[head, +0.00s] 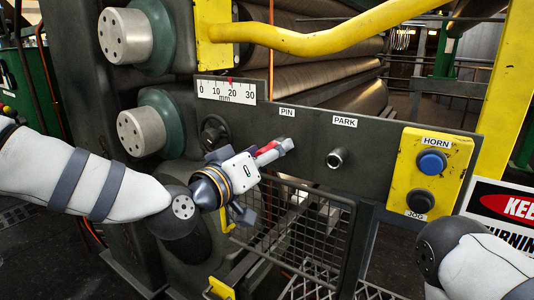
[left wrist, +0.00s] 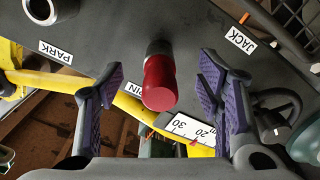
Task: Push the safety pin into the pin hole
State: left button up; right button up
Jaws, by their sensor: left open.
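The safety pin has a red handle (head: 267,152) and stands out from the dark panel below the PIN label. In the left wrist view the red handle (left wrist: 160,84) points at the camera, with a grey metal collar (left wrist: 158,48) behind it at the panel. The collar hides the pin hole, so I cannot tell how deep the pin sits. My left gripper (head: 247,177) is open in front of the pin. In the wrist view its purple-padded fingers stand on both sides of the handle, with a gap each side. My right gripper is out of view.
The empty PARK socket (head: 337,158) sticks out right of the pin. A yellow button box (head: 430,172) is further right. A dark knob (head: 213,133) and a millimetre scale (head: 227,90) are on the left. A wire mesh guard (head: 300,225) lies below.

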pick_arm(q)
jog(key=shift+s+a+r+p, duration=0.25)
jog(key=shift+s+a+p, duration=0.2)
jog(key=shift+s, duration=0.15)
jog(key=v, duration=0.2)
jog(key=p+v, duration=0.1)
jog(key=v, duration=0.2)
jog(key=shift+s+a+f, duration=0.15)
jog(key=shift+s+f, duration=0.1)
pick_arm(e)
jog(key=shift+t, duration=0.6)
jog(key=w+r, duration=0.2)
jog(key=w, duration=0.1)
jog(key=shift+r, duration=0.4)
